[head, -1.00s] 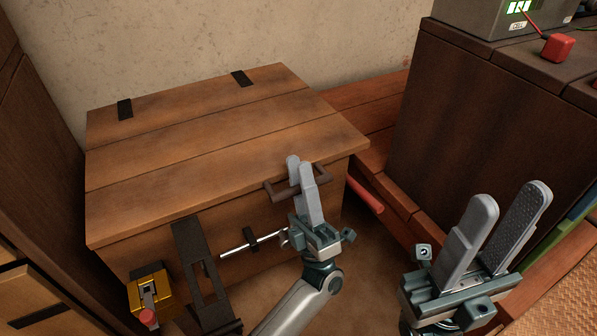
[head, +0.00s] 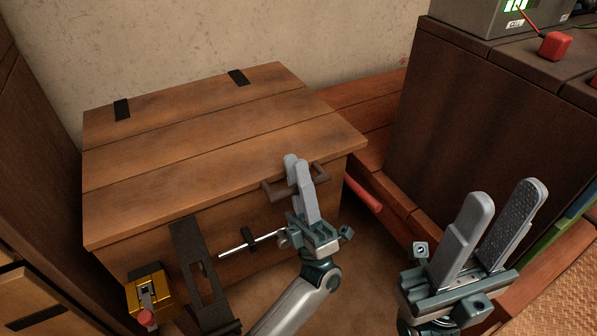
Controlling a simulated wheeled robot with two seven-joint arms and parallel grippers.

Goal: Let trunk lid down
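The wooden trunk (head: 160,258) stands against the wall. Its plank lid (head: 200,145) lies flat over the box, and no clear gap shows at the front edge. A dark handle (head: 275,191) sits at the lid's front edge. My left gripper (head: 298,172) is at this handle, its fingers close together on either side of the bar, shut on it. A black slotted hasp (head: 190,245) hangs down the front. My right gripper (head: 508,215) is open and empty, off to the right of the trunk.
A yellow padlock-like block (head: 148,290) with a red end is at the lower left, and a silver rod (head: 245,244) is by the trunk front. A dark cabinet (head: 450,120) stands at right, with a grey meter box (head: 490,15) and red block (head: 554,45) on top.

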